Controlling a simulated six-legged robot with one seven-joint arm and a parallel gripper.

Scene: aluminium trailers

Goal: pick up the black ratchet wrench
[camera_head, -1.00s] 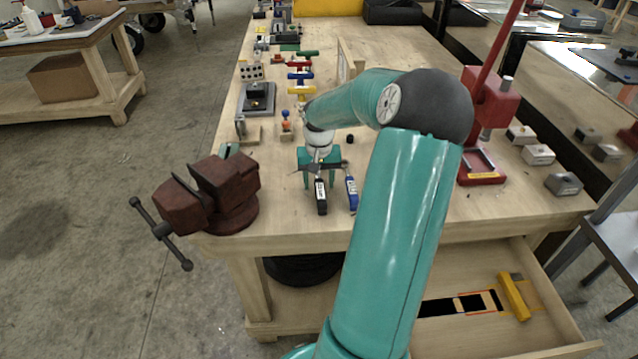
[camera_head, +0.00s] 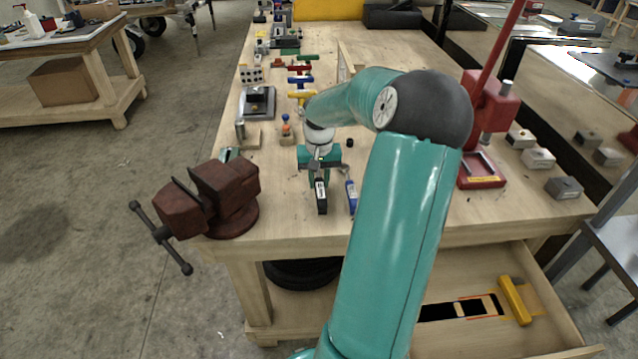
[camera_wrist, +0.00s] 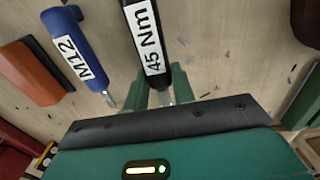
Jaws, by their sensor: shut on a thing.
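The black ratchet wrench (camera_head: 321,197) lies near the front of the wooden bench, its handle toward the front edge. In the wrist view its black handle (camera_wrist: 147,40) carries a white "45 Nm" label. My gripper (camera_head: 320,176) is low over the bench at the wrench's metal end. In the wrist view my gripper's green fingers (camera_wrist: 161,93) are shut on the metal shaft just behind the handle. The wrench's far end is hidden under my gripper. I cannot tell whether the wrench is clear of the bench top.
A blue wrench (camera_head: 351,197), labelled "M12" in the wrist view (camera_wrist: 78,55), lies close beside the black one. A dark red vise (camera_head: 215,195) stands at left, a red press (camera_head: 487,110) at right. An open drawer (camera_head: 480,335) juts out below.

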